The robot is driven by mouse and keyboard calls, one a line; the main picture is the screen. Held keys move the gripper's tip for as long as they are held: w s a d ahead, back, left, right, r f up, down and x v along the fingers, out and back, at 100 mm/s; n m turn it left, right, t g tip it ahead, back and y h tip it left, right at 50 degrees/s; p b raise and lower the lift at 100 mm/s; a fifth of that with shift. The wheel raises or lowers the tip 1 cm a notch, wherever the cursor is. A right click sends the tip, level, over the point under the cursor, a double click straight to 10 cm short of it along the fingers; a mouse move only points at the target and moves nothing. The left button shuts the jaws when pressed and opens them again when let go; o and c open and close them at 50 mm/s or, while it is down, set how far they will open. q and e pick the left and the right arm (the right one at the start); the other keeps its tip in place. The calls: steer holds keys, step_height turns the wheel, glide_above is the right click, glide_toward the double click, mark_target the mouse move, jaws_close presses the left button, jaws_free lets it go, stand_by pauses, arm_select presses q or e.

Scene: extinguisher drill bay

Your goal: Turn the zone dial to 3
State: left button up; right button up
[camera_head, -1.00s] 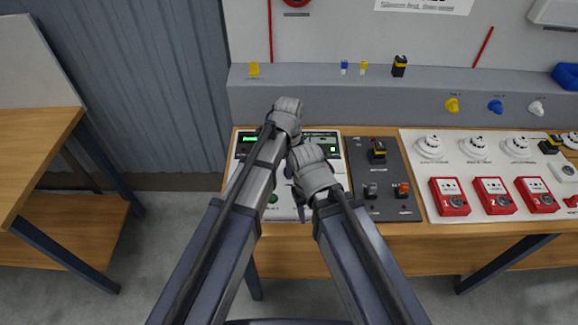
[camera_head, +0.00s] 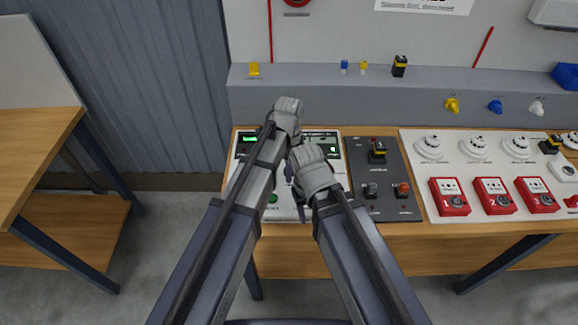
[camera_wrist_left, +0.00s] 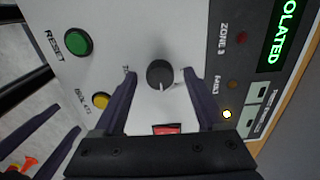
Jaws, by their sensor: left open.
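The zone dial, a dark round knob (camera_wrist_left: 160,74) with a white pointer mark toward the picture's bottom, sits on the pale panel (camera_wrist_left: 140,25) in the left wrist view. My left gripper (camera_wrist_left: 158,80) is open, its dark fingers on either side of the dial. I cannot tell whether they touch it. In the head view my left arm (camera_head: 286,112) covers the dial and its own gripper. My right gripper (camera_head: 301,205) shows as a dark part under the right wrist at the panel; its fingers are unclear.
Around the dial are a green RESET button (camera_wrist_left: 78,42), a yellow button (camera_wrist_left: 101,100), a red part (camera_wrist_left: 165,128) and a green display reading "ISOLATED" (camera_wrist_left: 282,35). A dark switch panel (camera_head: 395,160) and red call points (camera_head: 449,197) stand to the right.

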arm_select(q)
steer(key=shift+r+p, duration=3.85)
steer(key=shift+r, duration=0.05)
steer(key=s+a+n, duration=0.6)
steer(key=a+n, duration=0.3)
steer(key=s+a+n, duration=0.5)
steer(key=a+n, duration=0.3)
steer(key=n, duration=0.1)
steer(key=s+d+f+m+b, duration=0.1)
steer(key=s+d+f+b, duration=0.1)
steer(key=d, duration=0.3)
steer(key=s+d+f+m+y+b, duration=0.1)
steer(key=s+d+m+b, duration=0.1)
steer(key=d, duration=0.4)
steer(key=shift+s+f+m, duration=0.3)
steer(key=shift+s+f, duration=0.1)
steer(key=shift+s, duration=0.4)
